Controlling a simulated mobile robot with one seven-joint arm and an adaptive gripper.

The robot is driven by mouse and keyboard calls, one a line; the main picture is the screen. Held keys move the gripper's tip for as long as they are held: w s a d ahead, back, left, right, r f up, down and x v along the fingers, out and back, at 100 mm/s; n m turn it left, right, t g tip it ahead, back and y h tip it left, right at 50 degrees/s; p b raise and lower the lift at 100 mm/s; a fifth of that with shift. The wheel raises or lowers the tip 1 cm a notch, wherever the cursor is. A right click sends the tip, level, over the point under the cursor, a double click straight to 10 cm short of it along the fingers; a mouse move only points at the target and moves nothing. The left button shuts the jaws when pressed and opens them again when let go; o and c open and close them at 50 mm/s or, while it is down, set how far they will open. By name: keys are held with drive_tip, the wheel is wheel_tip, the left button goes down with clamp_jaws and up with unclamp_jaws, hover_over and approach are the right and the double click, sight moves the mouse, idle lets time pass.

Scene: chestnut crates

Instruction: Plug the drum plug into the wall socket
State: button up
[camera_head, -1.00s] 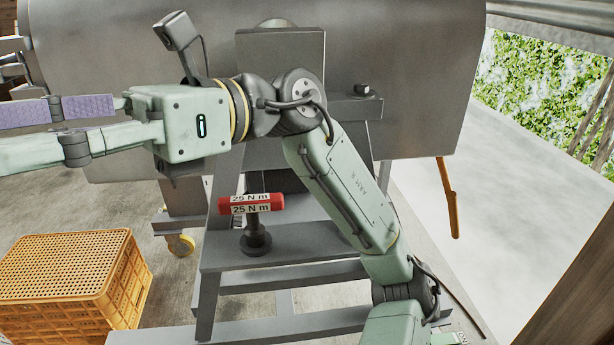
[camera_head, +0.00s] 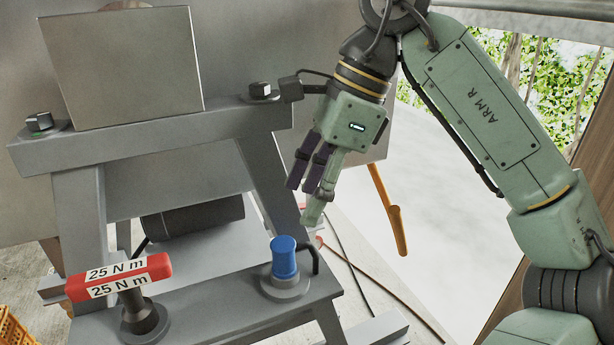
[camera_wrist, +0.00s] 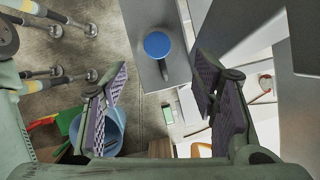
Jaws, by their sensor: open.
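A blue round-topped cylinder (camera_head: 285,257), which looks like the drum plug, stands upright in a round grey base on the lower beam of the grey stand. A dark bent piece, perhaps its cable, comes from its right side. In the wrist view its blue top (camera_wrist: 157,44) shows from above, beyond the fingers. My gripper (camera_head: 308,192) points down, open and empty, above and slightly right of the blue cylinder, apart from it. Its purple-padded fingers (camera_wrist: 165,100) are wide apart in the wrist view. I cannot make out a wall socket in either view.
A red handle marked 25 N m (camera_head: 120,277) stands on the beam left of the blue cylinder. An orange lever (camera_head: 388,210) hangs right of my gripper. Cables lie on the floor. An orange crate (camera_head: 14,328) is at lower left. A blue bucket (camera_wrist: 113,122) shows in the wrist view.

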sight(281, 244)
drive_tip(key=b+x, duration=0.1)
drive_tip(key=x, duration=0.9)
drive_tip(key=shift+s+a+f, duration=0.1)
drive_tip(key=shift+s+a, duration=0.05)
drive_tip(key=shift+s, duration=0.05)
drive_tip(key=shift+c, duration=0.4)
clamp_jaws()
idle(0.4)
drive_tip(key=shift+r, duration=0.65)
idle(0.5)
drive_tip(key=c, duration=0.6)
unclamp_jaws()
clamp_jaws()
